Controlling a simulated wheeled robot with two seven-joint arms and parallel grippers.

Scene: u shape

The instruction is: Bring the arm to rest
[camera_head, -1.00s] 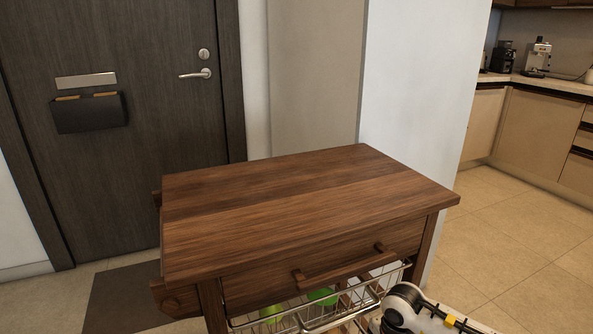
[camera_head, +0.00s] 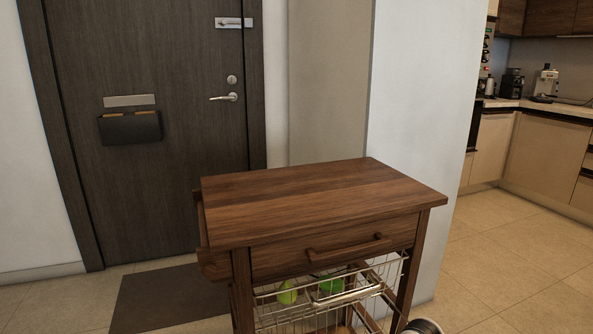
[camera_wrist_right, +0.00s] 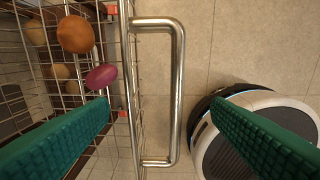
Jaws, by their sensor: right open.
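My right gripper (camera_wrist_right: 175,130) shows in the right wrist view as two green fingers set wide apart, with nothing between them but the view of a metal handle and floor below. The gripper is open and empty. The silver handle (camera_wrist_right: 177,90) belongs to the wire basket (camera_wrist_right: 112,125), and I cannot tell whether a finger touches it. In the head view only a small rounded piece of my right arm shows at the bottom edge, below the cart. My left gripper is not in view.
A wooden cart (camera_head: 310,190) stands ahead with its drawer (camera_head: 335,247) shut and a wire basket (camera_head: 335,300) below holding green items. A door (camera_head: 160,110) is behind; open floor (camera_head: 510,260) lies right.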

